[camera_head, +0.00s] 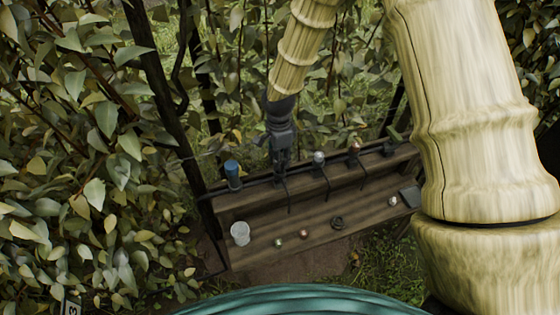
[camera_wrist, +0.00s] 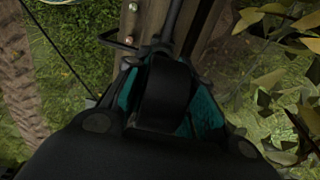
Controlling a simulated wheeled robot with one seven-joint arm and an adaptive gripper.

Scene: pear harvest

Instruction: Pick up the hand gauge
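My gripper (camera_head: 281,158) is at the back rail of the wooden shelf, pointing down, between a blue cylinder and a silver-topped item. A thin dark hook or rod shows just below it. In the wrist view, my gripper (camera_wrist: 170,65) shows teal inner faces on both sides of a broad dark band. I cannot tell whether this band is a held thing or part of the gripper. A slim dark shaft (camera_wrist: 172,20) shows beyond the fingertips.
The wooden shelf (camera_head: 262,215) carries the blue cylinder (camera_head: 233,175), a clear cup (camera_head: 240,233), small round items and a dark box (camera_head: 410,196). The silver-topped item (camera_head: 319,158) and an orange-topped item (camera_head: 354,148) stand along its rail. Leafy branches crowd the left and back.

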